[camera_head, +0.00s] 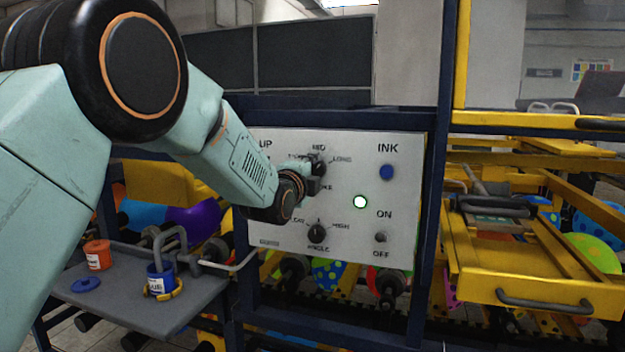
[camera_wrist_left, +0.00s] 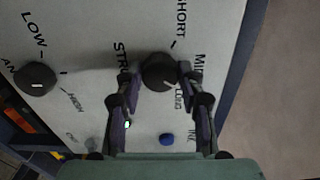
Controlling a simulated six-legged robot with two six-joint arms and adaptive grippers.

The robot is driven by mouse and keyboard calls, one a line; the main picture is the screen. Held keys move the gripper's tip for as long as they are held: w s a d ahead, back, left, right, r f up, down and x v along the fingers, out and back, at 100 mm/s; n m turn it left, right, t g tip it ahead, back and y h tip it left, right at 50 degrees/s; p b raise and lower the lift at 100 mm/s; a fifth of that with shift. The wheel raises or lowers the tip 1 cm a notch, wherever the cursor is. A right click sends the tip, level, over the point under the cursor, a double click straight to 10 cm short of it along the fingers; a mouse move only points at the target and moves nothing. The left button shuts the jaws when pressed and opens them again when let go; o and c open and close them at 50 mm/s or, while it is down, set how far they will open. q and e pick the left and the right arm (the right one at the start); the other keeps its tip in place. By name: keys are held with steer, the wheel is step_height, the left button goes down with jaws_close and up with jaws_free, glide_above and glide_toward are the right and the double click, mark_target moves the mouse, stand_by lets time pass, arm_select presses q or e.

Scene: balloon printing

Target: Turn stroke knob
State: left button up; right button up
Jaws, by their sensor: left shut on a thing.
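The stroke knob (camera_head: 319,163) is a black round knob at the upper middle of the white control panel (camera_head: 350,150). My left gripper (camera_head: 313,176) reaches it from the left and covers part of it and its lettering. In the left wrist view the stroke knob (camera_wrist_left: 159,73) lies between the two fingertips of my left gripper (camera_wrist_left: 159,78), which is shut on it. Its white mark points toward the LONG lettering. My right gripper is not in view.
The angle knob (camera_head: 317,233) sits below the stroke knob. A blue ink button (camera_head: 386,172), a lit green lamp (camera_head: 360,202) and an ON/OFF switch (camera_head: 381,237) are to the right. A side shelf (camera_head: 130,310) holds an orange jar (camera_head: 97,255) and a blue jar (camera_head: 160,279).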

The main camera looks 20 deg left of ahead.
arm_select(q)
steer(key=m, duration=0.1)
steer(key=m+b, duration=0.1)
steer(key=m, duration=0.2)
steer(key=shift+f+m+b, duration=0.25)
steer(key=shift+m+b, duration=0.05)
steer(key=shift+b, duration=0.1)
stand_by(0.4)
steer(key=o, duration=0.8)
steer(key=shift+s, duration=0.1)
steer(key=o, duration=0.3)
steer(key=shift+r, duration=0.15)
steer(key=shift+o, duration=0.4)
steer(key=s, duration=1.2)
steer(key=shift+a, duration=0.2)
